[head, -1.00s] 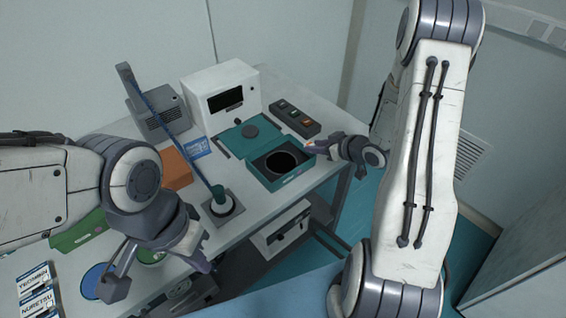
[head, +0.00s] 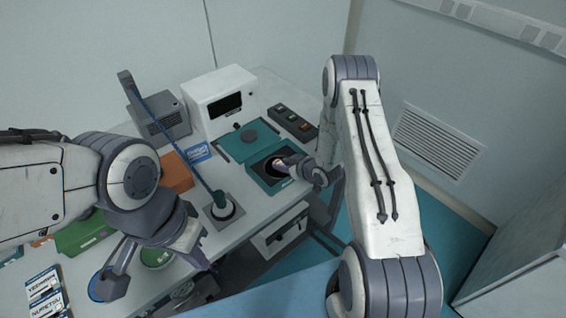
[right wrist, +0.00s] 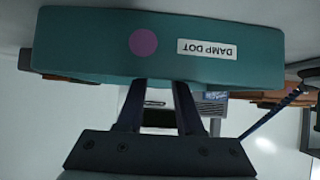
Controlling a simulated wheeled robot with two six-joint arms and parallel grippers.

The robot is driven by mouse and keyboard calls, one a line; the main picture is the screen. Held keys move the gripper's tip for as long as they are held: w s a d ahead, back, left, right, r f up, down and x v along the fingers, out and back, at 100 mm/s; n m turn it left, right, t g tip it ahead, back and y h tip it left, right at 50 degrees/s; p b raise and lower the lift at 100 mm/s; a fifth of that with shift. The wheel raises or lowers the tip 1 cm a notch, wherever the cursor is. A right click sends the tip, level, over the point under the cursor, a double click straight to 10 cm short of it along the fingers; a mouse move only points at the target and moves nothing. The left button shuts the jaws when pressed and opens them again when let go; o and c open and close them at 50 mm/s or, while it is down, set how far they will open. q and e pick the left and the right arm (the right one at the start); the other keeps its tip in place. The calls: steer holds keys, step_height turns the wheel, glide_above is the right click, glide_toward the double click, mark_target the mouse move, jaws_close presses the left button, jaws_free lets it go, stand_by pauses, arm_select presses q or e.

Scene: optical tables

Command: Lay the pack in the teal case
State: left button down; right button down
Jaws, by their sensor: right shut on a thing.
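The teal case (head: 268,186) stands open on the table, its lid (head: 236,152) folded back and a round dark recess in its base. In the right wrist view its wall (right wrist: 110,60) carries a purple dot and a "DAMP DOT" label, upside down. My right gripper (head: 285,161) is over the recess, shut on the pack (head: 277,165), a small pale piece largely hidden by the fingers. In the right wrist view the case wall hides the fingertips. Whether the pack touches the recess floor I cannot tell. My left gripper (head: 155,272) is open and empty above the table's front left.
A three-button box (head: 292,122) and a white instrument (head: 222,100) stand behind the case. An orange box (head: 176,172), a green box (head: 85,235) and coloured discs lie further left.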

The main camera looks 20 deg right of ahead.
steer(key=shift+f, duration=0.1)
steer(key=shift+f, duration=0.15)
steer(key=c, duration=0.5)
jaws_free()
steer(key=shift+c, duration=0.2)
